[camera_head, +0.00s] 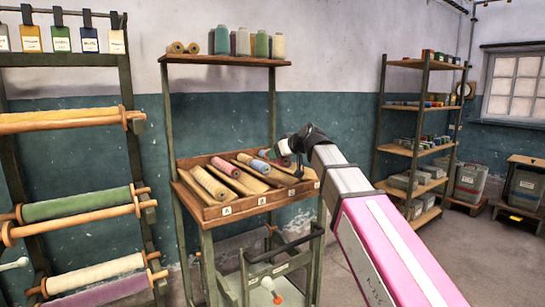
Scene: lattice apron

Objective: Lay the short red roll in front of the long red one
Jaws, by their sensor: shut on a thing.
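A sloped wooden tray (208,213) on the middle rack holds several rolls lying side by side. A red roll (224,166) lies in it left of the middle, its far end toward the wall. A small red piece, which looks like the short red roll (272,154), shows at my gripper (284,153), over the right part of the tray. My gripper is shut on it, seen small and from behind. Its fingertips and most of the piece are hard to make out. I cannot tell whether the piece touches the rolls below.
A shelf above holds spools (221,40). A rack of long rolls (75,208) stands left. Shelving (412,150) stands right; the floor between is partly open.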

